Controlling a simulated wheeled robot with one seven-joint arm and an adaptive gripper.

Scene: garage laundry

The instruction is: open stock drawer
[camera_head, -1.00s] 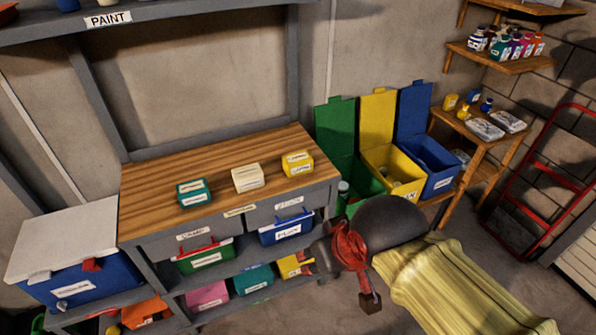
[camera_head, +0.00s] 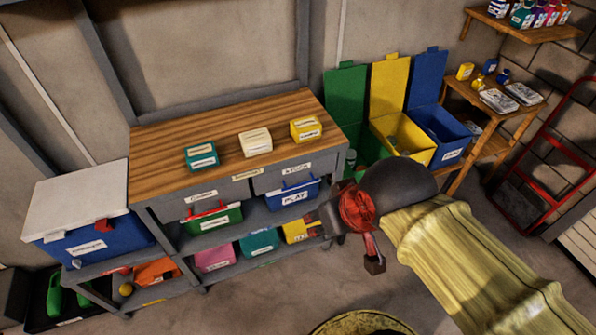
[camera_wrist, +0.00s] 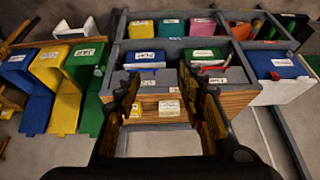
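A grey workbench with a wooden top (camera_head: 165,140) has two grey drawers side by side below the top, both looking closed. The left drawer (camera_head: 178,212) and the right drawer (camera_head: 268,183) carry white labels too blurred to read, so I cannot tell which is stock. My gripper (camera_head: 322,217) is in front of the bench's right end, near the right drawer and apart from it, partly hidden by my arm. In the wrist view, where the scene looks turned around, my gripper (camera_wrist: 170,95) is open and empty, its fingers spread before the drawers.
Green, red-handled (camera_head: 213,222) and blue PLAY (camera_head: 293,197) bins sit under the drawers. Small boxes (camera_head: 256,143) stand on the bench top. A white-lidded blue cooler (camera_head: 88,243) is at left; green, yellow (camera_head: 402,138) and blue lidded bins are at right.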

